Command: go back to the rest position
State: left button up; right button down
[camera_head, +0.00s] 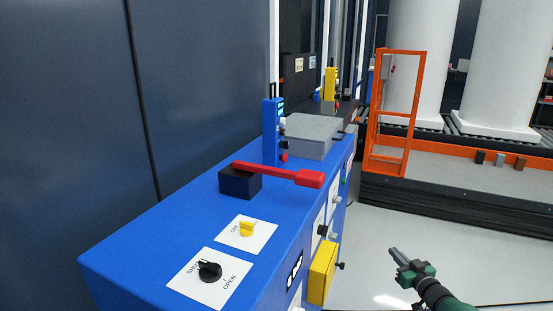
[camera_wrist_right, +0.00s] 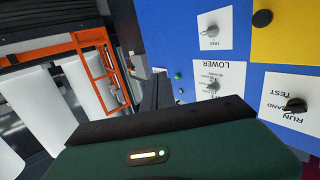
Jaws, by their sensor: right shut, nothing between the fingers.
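My right gripper (camera_head: 398,255) shows at the lower right in the head view, over the pale floor and to the right of the blue console (camera_head: 150,262). It is shut and empty, and touches nothing there. In the right wrist view its dark fingers (camera_wrist_right: 157,92) point up the picture in front of the console's side panel. My left gripper is not in the head view.
The console carries a red lever (camera_head: 280,174) on a dark block, a black knob (camera_head: 210,270) and a yellow knob (camera_head: 247,228). A yellow box (camera_head: 322,272) juts from its side. An orange gate (camera_head: 385,165) stands behind. Floor (camera_head: 420,215) around my right gripper is clear.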

jog(key=s+a+r+m+g+h, duration=0.2)
jog(key=s+a+m+g+h, duration=0.3)
jog(key=s+a, duration=0.55)
jog(key=s+a+f+n+g+y, duration=0.1)
jog(key=s+a+f+g, duration=0.3)
jog(key=s, duration=0.6)
jog(key=s+a+r+n+g, duration=0.15)
jog(key=s+a, duration=0.35)
jog(key=s, duration=0.5)
jog(key=s+a+f+n+g+y, duration=0.1)
jog(key=s+a+f+g, duration=0.3)
jog(key=s, duration=0.6)
jog(key=w+p+v, duration=0.3)
jog(key=p+v, duration=1.6)
jog(key=w+r+p+v, duration=0.1)
jog(key=w+p+v, duration=0.2)
jog(key=p+v, duration=1.6)
jog(key=shift+r+p, duration=0.45)
jog(key=shift+s+a+m, duration=0.1)
jog(key=shift+s+m, duration=0.05)
jog(key=shift+m, duration=0.1)
